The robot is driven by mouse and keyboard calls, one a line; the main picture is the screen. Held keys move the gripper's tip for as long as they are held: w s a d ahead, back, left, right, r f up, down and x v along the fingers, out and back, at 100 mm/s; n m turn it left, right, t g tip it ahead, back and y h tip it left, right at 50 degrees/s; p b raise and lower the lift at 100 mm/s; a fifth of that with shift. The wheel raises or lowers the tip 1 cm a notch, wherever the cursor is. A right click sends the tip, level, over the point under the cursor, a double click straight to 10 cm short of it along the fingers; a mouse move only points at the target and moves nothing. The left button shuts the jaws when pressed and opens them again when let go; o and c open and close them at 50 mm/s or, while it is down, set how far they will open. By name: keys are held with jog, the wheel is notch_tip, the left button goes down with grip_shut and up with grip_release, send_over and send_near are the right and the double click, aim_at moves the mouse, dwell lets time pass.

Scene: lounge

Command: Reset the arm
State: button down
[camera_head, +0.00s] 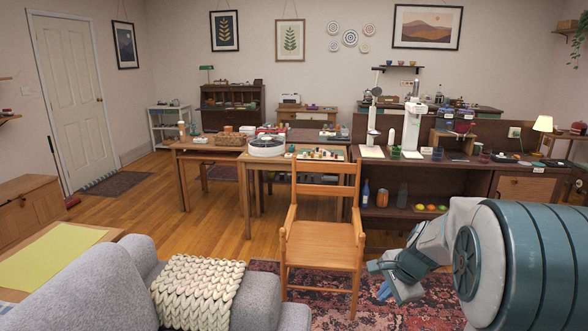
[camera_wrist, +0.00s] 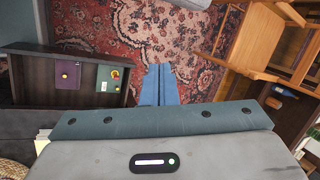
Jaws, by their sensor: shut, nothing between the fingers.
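My arm reaches in from the right edge of the head view, in front of the patterned rug. My gripper (camera_head: 386,290) points down at its end, with blue fingers low over the rug. In the wrist view my gripper (camera_wrist: 159,84) shows as two blue fingers side by side, shut, with nothing between them. The fingers are over the red rug (camera_wrist: 150,32) and beside a dark open drawer or tray.
A wooden armchair (camera_head: 322,230) stands just left of my gripper. A grey sofa (camera_head: 110,285) with a knitted throw (camera_head: 197,287) is at lower left. The dark drawer (camera_wrist: 30,75) holds a purple item (camera_wrist: 67,74) and a green item (camera_wrist: 109,79).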

jog(key=s+a+r+n+h+p, duration=0.1)
jog(key=s+a+r+n+p, duration=0.1)
jog(key=s+n, duration=0.5)
jog(key=s+a+r+n+g+h+p, duration=0.1)
jog(key=s+a+r+n, duration=0.3)
jog(key=s, duration=1.3)
notch_tip(320, 180, up, 3)
jog(key=n+p, duration=0.1)
jog(key=n, duration=0.2)
jog(key=shift+a+n, duration=0.35)
jog(key=shift+n, duration=0.05)
